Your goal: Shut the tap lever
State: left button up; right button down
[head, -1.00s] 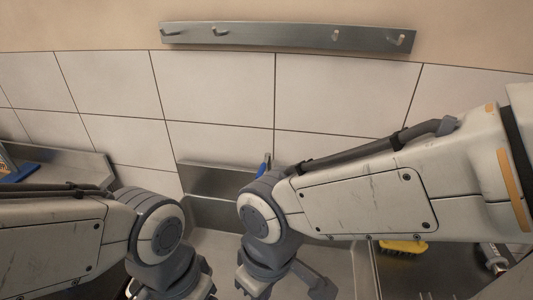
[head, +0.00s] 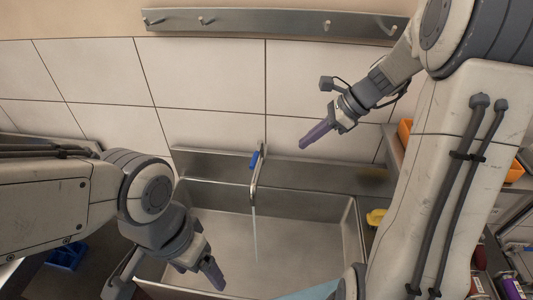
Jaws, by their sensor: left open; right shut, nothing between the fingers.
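The metal tap (head: 254,187) stands at the back of the steel sink (head: 310,222), and a thin stream of water (head: 256,235) falls from its spout. Its blue lever (head: 254,160) is at the top of the tap, near the wall. My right gripper (head: 305,145) is shut and empty. Its purple fingers point down and left, apart from the lever and to the right of it. My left gripper (head: 200,277) is open and empty at the front left of the sink, away from the tap.
A steel hook rail (head: 270,22) runs along the tiled wall above. A yellow object (head: 376,217) lies at the sink's right edge. An orange bin (head: 405,131) stands on the right. A blue object (head: 66,256) is at the lower left. My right arm covers much of the right side.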

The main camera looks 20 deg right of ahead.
aim_at(257, 153)
jog(key=w+a+f+p, duration=0.3)
jog(key=w+a+f, duration=0.2)
jog(key=a+f, duration=0.3)
jog(key=shift+a+m+p, duration=0.3)
jog(key=shift+a+p, duration=0.05)
jog(key=shift+a, duration=0.15)
